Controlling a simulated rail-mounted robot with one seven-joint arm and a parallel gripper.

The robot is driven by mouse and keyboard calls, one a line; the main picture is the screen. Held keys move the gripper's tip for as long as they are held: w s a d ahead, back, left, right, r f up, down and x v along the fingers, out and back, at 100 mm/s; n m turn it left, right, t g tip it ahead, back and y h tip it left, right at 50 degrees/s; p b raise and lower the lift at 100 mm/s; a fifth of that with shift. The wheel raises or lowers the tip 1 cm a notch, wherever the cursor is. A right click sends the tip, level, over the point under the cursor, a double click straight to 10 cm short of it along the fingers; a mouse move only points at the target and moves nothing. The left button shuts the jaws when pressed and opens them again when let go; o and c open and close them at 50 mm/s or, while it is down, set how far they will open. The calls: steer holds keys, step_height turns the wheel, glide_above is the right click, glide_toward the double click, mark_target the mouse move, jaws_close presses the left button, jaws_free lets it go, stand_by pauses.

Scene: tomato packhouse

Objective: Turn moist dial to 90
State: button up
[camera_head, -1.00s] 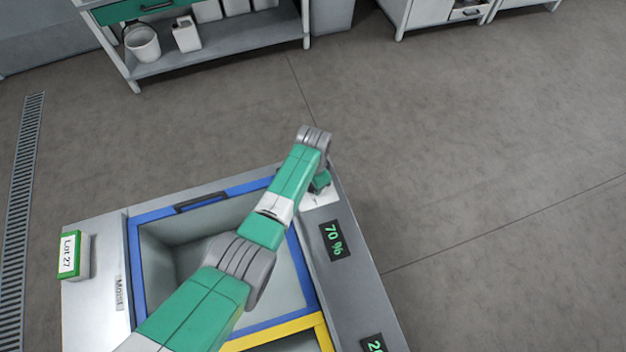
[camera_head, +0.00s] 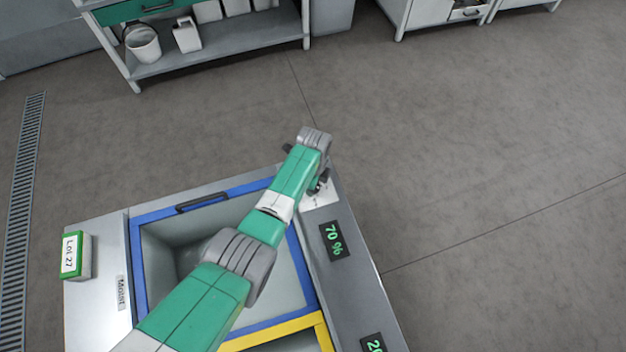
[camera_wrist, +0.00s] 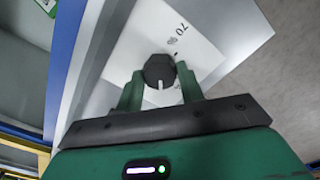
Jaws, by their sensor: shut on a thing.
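The moist dial (camera_wrist: 158,70) is a dark round knob with a white pointer mark, on a white scale plate (camera_wrist: 205,50) in the wrist view. A printed 70 shows on the plate. My gripper (camera_wrist: 160,82) is shut on the dial, one green finger on each side. In the head view my arm hides the dial, and part of its white plate (camera_head: 322,196) shows beside my wrist. The display (camera_head: 334,240) below it reads 70 %. The Moist label (camera_head: 121,292) is on the left side of the unit.
A blue-framed bin (camera_head: 136,262) lies under my arm, with a yellow-framed one (camera_head: 290,332) nearer. A Lot 27 box (camera_head: 76,256) stands on the left ledge. A second display (camera_head: 374,344) is cut off at the bottom edge. Open floor lies right of the unit.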

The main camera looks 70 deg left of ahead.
steer(key=m, duration=0.5)
steer(key=shift+r+m, duration=0.1)
steer(key=shift+m, duration=0.3)
stand_by(0.4)
steer(key=o, duration=1)
step_height(320, 180, up, 8)
steer(key=p, duration=0.4)
